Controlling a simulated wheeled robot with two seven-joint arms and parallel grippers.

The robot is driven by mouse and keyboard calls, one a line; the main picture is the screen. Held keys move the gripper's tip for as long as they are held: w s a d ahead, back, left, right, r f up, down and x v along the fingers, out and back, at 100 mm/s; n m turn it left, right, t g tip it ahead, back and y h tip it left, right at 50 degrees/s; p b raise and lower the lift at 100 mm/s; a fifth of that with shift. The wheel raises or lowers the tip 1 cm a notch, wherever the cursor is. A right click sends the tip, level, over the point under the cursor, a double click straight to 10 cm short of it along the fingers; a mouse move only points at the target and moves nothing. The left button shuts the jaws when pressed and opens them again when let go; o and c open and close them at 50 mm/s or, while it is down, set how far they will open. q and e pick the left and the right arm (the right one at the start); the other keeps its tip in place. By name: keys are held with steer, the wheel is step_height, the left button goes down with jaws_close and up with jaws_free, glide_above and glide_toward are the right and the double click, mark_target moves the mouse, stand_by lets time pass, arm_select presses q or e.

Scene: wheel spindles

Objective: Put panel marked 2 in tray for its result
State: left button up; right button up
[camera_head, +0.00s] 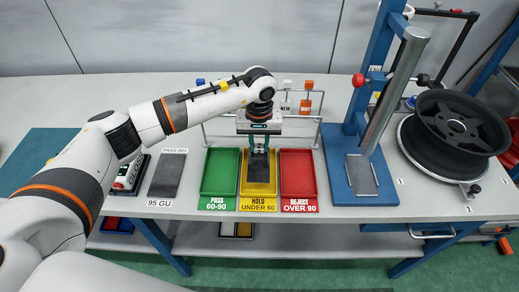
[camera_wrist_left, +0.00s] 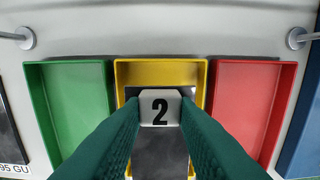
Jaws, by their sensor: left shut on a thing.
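The panel marked 2 (camera_head: 261,174) is dark grey with a white tab bearing a black 2 (camera_wrist_left: 160,107). My left gripper (camera_head: 258,149) points down and is shut on the tab. My right gripper is not in view.
A dark plate (camera_head: 166,176) marked 95 GU lies left of the green tray, beside a small instrument (camera_head: 130,174). A blue stand (camera_head: 338,170) with a tilted grey column rises right of the red tray. A black wheel rim (camera_head: 455,122) stands farther right. A metal rail runs behind the trays.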

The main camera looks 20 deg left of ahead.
arm_select(q)
steer(key=shift+w+f, duration=0.1)
steer(key=shift+f, duration=0.3)
step_height(320, 180, down, 3)
steer(key=shift+f+p, duration=0.2)
steer(key=shift+p, duration=0.4)
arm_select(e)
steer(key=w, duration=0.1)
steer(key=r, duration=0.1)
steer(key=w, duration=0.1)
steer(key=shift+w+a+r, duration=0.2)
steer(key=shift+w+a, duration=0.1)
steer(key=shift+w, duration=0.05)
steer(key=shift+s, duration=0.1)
arm_select(q)
steer(key=shift+w+f, duration=0.1)
steer(key=shift+f, duration=0.05)
steer(key=o, duration=1)
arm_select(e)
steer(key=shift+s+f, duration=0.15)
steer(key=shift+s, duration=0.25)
